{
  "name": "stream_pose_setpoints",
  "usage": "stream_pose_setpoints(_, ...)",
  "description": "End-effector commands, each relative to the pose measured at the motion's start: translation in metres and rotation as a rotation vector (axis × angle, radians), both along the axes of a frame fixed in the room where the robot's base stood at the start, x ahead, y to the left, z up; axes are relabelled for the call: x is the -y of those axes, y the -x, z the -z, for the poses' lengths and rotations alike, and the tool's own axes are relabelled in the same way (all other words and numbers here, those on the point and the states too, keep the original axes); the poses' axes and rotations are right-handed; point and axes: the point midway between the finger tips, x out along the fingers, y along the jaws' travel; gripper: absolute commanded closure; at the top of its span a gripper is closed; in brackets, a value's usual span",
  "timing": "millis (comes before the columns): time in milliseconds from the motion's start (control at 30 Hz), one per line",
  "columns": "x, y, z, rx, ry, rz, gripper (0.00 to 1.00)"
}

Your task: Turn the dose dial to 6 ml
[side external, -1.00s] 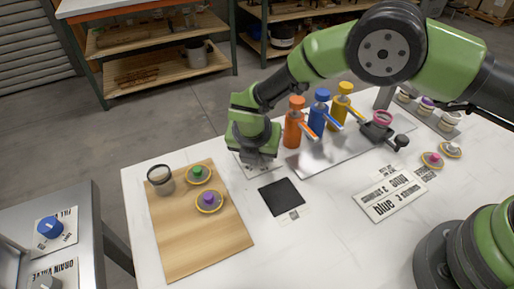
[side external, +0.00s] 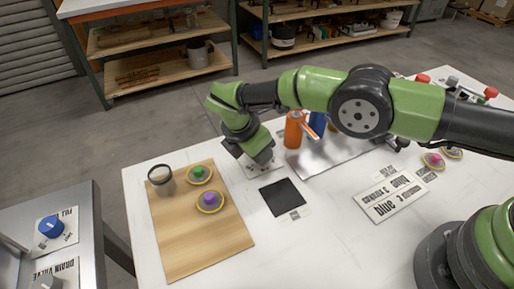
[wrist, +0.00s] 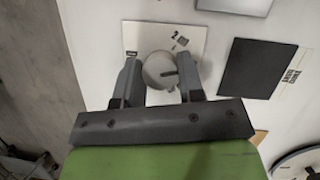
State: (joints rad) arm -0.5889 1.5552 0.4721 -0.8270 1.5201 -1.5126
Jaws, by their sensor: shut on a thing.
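The dose dial (wrist: 160,70) is a round pale knob with a dark pointer mark, set on a white label plate (wrist: 193,40) on the table. In the wrist view my gripper (wrist: 160,82) has one finger on each side of the dial and is shut on it. The pointer mark points right in that view.
A black square pad (side external: 282,197) lies close by, also in the wrist view (wrist: 257,68). A wooden board (side external: 210,245) with a jar (side external: 161,180) and green and purple knobbed lids is at left. Orange (side external: 293,130) and blue (side external: 317,122) bottles stand behind on a metal tray (side external: 310,163).

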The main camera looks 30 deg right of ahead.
Motion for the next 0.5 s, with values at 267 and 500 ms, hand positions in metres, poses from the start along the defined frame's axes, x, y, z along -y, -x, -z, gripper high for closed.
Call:
stream_pose_setpoints(267, 0.0008, 0.0001, -0.0004, -0.002, 0.001, 0.042, 0.88)
stream_pose_setpoints(500, 0.0011, 0.0003, -0.0005, -0.003, 0.002, 0.046, 0.88)
